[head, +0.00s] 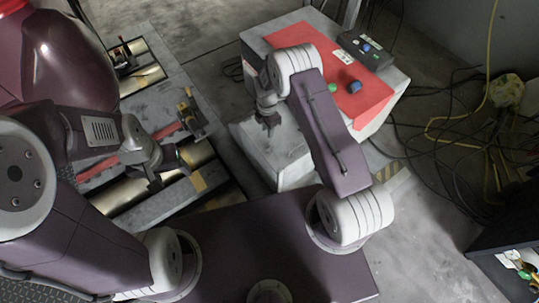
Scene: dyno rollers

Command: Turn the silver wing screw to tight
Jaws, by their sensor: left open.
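I cannot make out the silver wing screw for certain in the head view; it is too small or hidden. A small clamp-like fitting with yellow parts (188,110) stands on the grey roller frame (165,68). My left gripper (170,168) is open over the rollers, below and left of that fitting in the picture, with nothing visible between its fingers. My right gripper (269,120) points down beside the grey box with the red top. Its fingers are dark and small, so I cannot tell whether they are open or shut.
The red top (365,98) carries a blue knob and a green button, with a dark control box (364,48) behind. Metal rollers (130,195) lie in the frame. A red vehicle (62,50) stands at upper left. Loose cables (465,130) cover the floor at right.

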